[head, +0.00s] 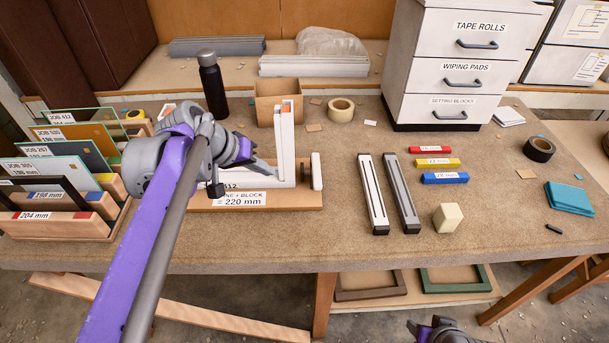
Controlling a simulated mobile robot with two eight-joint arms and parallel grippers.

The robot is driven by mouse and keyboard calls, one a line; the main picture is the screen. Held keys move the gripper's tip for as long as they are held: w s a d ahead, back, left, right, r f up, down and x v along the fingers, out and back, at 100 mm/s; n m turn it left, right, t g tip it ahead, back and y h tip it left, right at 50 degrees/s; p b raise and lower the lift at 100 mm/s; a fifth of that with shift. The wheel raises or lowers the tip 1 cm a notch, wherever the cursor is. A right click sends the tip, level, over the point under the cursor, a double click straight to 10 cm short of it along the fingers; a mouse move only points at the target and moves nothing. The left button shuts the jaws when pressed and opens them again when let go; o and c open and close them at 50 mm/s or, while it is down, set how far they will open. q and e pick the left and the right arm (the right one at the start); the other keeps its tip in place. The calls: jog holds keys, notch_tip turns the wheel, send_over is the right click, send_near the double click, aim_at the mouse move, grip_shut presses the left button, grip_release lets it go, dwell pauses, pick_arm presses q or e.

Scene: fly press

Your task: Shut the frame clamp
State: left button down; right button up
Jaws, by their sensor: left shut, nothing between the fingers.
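The frame clamp (310,197) stands on the bench left of centre. It has a wooden base with a "220 mm" label, a white upright, a long white part lying along the base, and an upright end piece (316,171) at the right. My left arm comes in from the left and hides the left part of it. My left gripper (272,172) is shut and empty, its tip beside the white upright; I cannot tell if they touch. My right gripper (445,331) shows only in part at the bottom edge, away from the clamp; its fingers are not clear.
A rack of job frames (65,225) stands at the left. A black bottle (212,88) and a cardboard box (276,100) stand behind the clamp. The front right bench is mostly clear.

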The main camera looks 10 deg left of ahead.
aim_at(316, 172)
pick_arm(q)
jog(key=shift+s, duration=0.1)
jog(key=w+d+f, duration=0.6)
jog(key=d+f, duration=0.1)
jog(key=f, duration=0.1)
jog(key=shift+d, duration=0.15)
jog(key=shift+w+d, duration=0.1)
dwell(0.5)
